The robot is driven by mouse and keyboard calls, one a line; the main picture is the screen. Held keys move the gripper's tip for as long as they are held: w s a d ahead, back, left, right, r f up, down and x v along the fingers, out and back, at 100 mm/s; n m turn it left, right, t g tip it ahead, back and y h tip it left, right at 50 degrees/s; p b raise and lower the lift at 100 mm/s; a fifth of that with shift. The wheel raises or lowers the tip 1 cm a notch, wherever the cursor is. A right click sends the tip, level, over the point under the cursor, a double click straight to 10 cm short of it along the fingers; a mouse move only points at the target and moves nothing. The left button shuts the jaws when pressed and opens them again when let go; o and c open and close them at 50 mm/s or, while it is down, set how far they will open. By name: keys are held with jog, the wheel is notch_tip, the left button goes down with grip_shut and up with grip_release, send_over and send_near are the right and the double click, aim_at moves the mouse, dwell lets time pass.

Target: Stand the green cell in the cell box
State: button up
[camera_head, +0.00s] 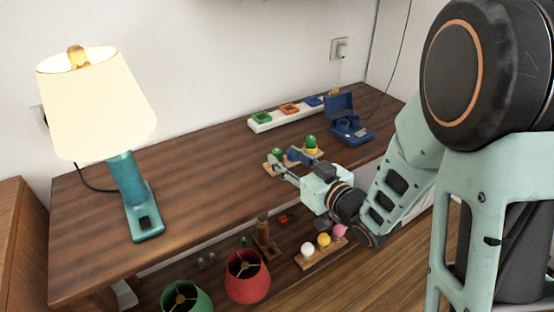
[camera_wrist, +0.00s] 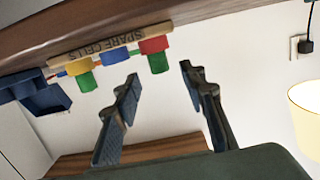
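A wooden spare-cell rack stands on the tabletop and shows in the wrist view (camera_wrist: 98,43), where the picture is upside down. It holds a green cell with a red collar (camera_wrist: 158,63), a blue cell (camera_wrist: 117,56) and a green cell with a yellow collar (camera_wrist: 87,82). In the head view, one green cell (camera_head: 311,141) is at the rack's right and another (camera_head: 277,152) at its left. The blue cell box (camera_head: 350,133) is open, right of the rack. My gripper (camera_wrist: 159,74) is open and empty, beside the rack; no cell is between its fingers.
A teal lamp (camera_head: 125,185) stands on the left. A white strip with coloured squares (camera_head: 262,125) lies by the wall. Below are red (camera_head: 247,277) and green (camera_head: 185,298) lampshades and a bulb rack (camera_head: 312,260). The tabletop's middle is clear.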

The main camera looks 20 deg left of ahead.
aim_at(280, 153)
jog(key=x, duration=0.4)
jog(key=shift+w+a+f+b, duration=0.1)
jog(key=shift+w+a+b, duration=0.1)
jog(key=shift+a+b, duration=0.15)
grip_shut()
